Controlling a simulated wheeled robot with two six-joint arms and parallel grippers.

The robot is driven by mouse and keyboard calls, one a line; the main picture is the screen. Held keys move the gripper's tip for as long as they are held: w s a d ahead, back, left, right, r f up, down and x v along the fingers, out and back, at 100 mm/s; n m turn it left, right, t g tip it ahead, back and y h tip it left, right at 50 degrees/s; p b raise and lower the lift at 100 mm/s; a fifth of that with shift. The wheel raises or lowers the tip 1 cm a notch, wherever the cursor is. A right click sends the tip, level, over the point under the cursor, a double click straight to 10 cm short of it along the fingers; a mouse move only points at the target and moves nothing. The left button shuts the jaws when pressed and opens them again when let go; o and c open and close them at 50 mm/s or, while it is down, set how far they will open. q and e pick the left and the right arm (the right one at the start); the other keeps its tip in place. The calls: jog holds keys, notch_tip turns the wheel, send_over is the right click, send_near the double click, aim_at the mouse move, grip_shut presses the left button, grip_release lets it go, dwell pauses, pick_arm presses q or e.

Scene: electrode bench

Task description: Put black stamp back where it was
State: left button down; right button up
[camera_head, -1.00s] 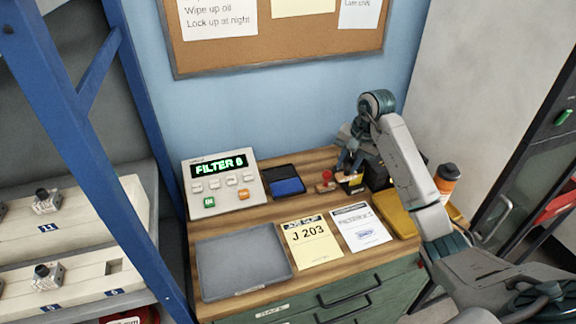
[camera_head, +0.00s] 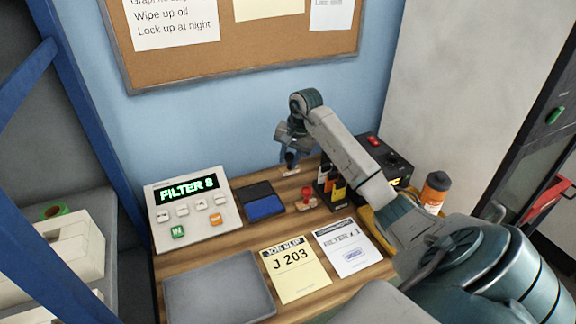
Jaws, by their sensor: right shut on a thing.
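The black stamp (camera_head: 291,160) hangs upright from my right gripper (camera_head: 289,143), which is shut on it above the back of the wooden bench. It is apart from the bench top, behind and to the right of the ink pad. A red-topped stamp (camera_head: 307,196) stands on the bench just below and to the right of it. My right arm comes in from the lower right and covers part of the bench. The exact grip on the stamp is small and hard to make out. My left gripper is not in view.
An ink pad (camera_head: 265,208) lies open beside a FILTER 8 console (camera_head: 193,209). A dark holder with coloured tags (camera_head: 331,189) stands right of the stamps. In front are a grey tray (camera_head: 217,290), a yellow job slip (camera_head: 297,275) and a white filter card (camera_head: 351,256).

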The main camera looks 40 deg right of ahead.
aim_at(291, 164)
jog(key=p+x, duration=0.1)
jog(key=x, duration=0.2)
jog(key=shift+s+d+f, duration=0.2)
jog(key=shift+f, duration=0.35)
jog(key=shift+s, duration=0.1)
jog(key=shift+f, duration=0.2)
jog(key=o, duration=0.8)
jog(key=shift+r, duration=0.1)
